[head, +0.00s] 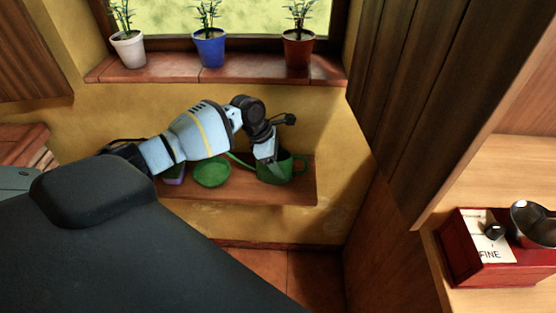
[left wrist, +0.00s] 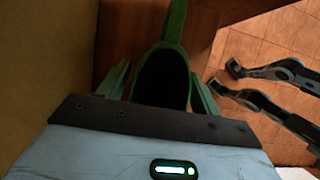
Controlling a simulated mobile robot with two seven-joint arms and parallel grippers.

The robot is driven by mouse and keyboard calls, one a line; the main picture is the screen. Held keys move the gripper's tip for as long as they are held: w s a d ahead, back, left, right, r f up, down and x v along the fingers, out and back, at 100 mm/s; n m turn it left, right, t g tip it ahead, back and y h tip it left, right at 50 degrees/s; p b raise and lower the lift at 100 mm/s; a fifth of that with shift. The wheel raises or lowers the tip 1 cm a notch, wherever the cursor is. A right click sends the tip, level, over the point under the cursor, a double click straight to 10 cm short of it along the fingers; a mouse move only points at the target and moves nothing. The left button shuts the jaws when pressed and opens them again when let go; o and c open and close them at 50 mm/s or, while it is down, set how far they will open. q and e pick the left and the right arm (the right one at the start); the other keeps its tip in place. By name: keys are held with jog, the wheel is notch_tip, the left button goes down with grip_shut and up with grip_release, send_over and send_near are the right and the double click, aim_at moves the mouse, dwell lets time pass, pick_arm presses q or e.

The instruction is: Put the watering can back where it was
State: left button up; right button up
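The green watering can (head: 279,177) stands upright on the wooden shelf below the window. Its spout points left to a round green rose (head: 212,172), and its handle is at the right. My left gripper (head: 268,156) reaches down at the can, with a finger in front of its left part. In the left wrist view, the can's dark mouth (left wrist: 162,82) lies between the two spread fingers of the left gripper (left wrist: 160,85). Whether they press on it does not show clearly. What looks like my right gripper (left wrist: 225,79) hangs with its fingertips apart, away from the can.
The shelf (head: 295,197) also holds a purple item (head: 174,176), partly behind my left arm. Above, a tiled sill (head: 160,68) bears white (head: 128,50), blue (head: 209,49) and red (head: 298,49) plant pots. A red grinder-like box (head: 490,265) stands on the right counter.

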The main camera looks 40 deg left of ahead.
pick_arm(q)
jog(key=shift+o, duration=0.7)
jog(key=shift+r, duration=0.15)
jog(key=p+v, duration=0.2)
jog(key=v, duration=1)
jog(key=shift+s, duration=0.1)
pick_arm(e)
jog(key=shift+w+d+r, duration=0.1)
jog(key=shift+w+r, duration=0.2)
jog(key=shift+r, duration=0.25)
jog(key=shift+w+d+r, duration=0.1)
jog(key=shift+w+r, duration=0.15)
jog(key=shift+r, duration=0.3)
